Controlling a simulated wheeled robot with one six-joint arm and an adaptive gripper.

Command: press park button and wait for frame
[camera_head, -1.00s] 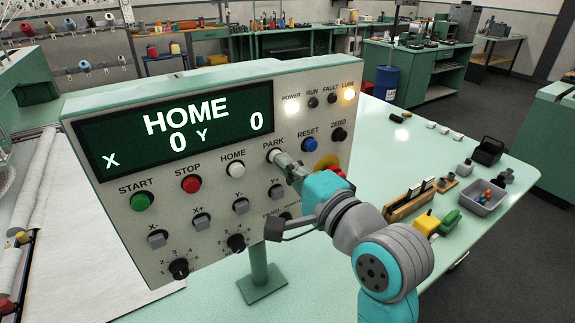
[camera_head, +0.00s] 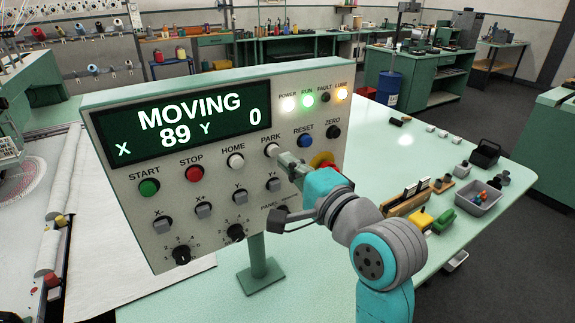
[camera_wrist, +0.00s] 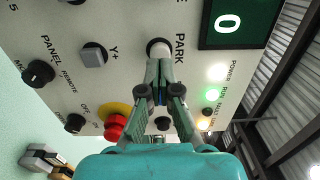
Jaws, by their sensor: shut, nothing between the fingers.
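The control panel (camera_head: 215,225) stands on a post on the green table. Its display (camera_head: 185,125) reads MOVING, X 89, Y 0. The white PARK button (camera_head: 271,150) is on the panel's upper button row, right of HOME. My gripper (camera_head: 284,158) is shut and empty, with its fingertips at the PARK button. In the wrist view the fingertips (camera_wrist: 159,62) lie at the lower edge of the white PARK button (camera_wrist: 158,47); whether they touch it I cannot tell. The POWER, RUN (camera_head: 307,100) and LUBE lamps are lit. The FAULT lamp is dark. The gantry's frame is not clearly visible.
A red and yellow emergency stop (camera_wrist: 115,122) sits close to my gripper. A grey bin (camera_head: 478,198) and several small tools lie on the table at right. White fabric (camera_head: 130,270) spreads at left.

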